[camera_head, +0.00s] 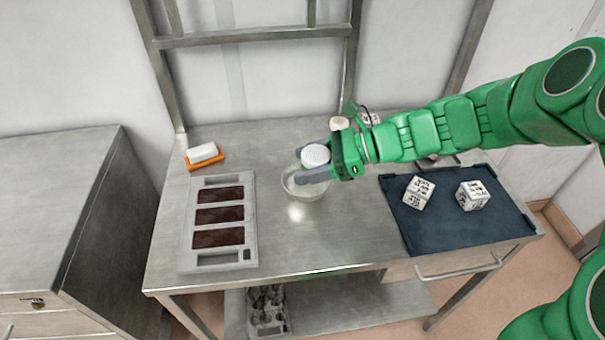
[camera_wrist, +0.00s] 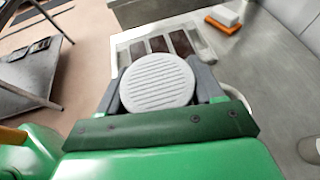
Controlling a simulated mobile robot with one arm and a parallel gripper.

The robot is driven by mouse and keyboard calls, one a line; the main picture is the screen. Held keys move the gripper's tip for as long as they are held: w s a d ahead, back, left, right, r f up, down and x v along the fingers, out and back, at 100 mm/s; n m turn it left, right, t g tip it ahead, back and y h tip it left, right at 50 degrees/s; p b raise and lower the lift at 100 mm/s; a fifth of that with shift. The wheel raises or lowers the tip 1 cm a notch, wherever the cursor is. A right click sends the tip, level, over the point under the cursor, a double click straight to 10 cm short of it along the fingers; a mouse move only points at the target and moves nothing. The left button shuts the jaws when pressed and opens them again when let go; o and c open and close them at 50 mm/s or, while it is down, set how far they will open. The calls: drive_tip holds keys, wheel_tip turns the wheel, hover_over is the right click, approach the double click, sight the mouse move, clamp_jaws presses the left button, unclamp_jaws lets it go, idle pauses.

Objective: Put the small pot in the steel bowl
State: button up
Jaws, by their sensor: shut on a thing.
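The small pot (camera_head: 316,155) is white and round, with a ridged face turned up. My gripper (camera_head: 304,165) is shut on it, one finger on each side. In the wrist view the pot (camera_wrist: 157,83) fills the space between the fingers and hides what is below it. The steel bowl (camera_head: 306,192) is on the table directly under my gripper. The pot appears above the bowl's rim; its exact height is hard to tell. My gripper covers part of the bowl.
A pale mould tray (camera_head: 187,238) with dark cavities lies to the left. Behind it is a white block on an orange base (camera_head: 204,155). A dark tray (camera_head: 415,236) with two printed cubes lies right. A white round item (camera_head: 340,123) stands behind my gripper.

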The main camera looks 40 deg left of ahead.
drive_tip(key=shift+w+a+f, duration=0.6)
drive_tip(key=shift+a+f, duration=0.15)
drive_tip(key=shift+f, duration=0.8)
drive_tip(key=shift+w+a+f, duration=0.6)
drive_tip(key=shift+a+f, duration=0.1)
drive_tip(key=shift+f, duration=0.85)
drive_tip(key=shift+w+a+f, duration=0.6)
drive_tip(key=shift+a+f, duration=0.15)
drive_tip(key=shift+f, duration=0.8)
drive_tip(key=shift+f, duration=0.6)
drive_tip(key=o, duration=1.1)
drive_tip(key=shift+r, duration=0.1)
drive_tip(key=shift+r, duration=0.25)
drive_tip(key=v, duration=1.2)
drive_tip(key=shift+r, duration=0.3)
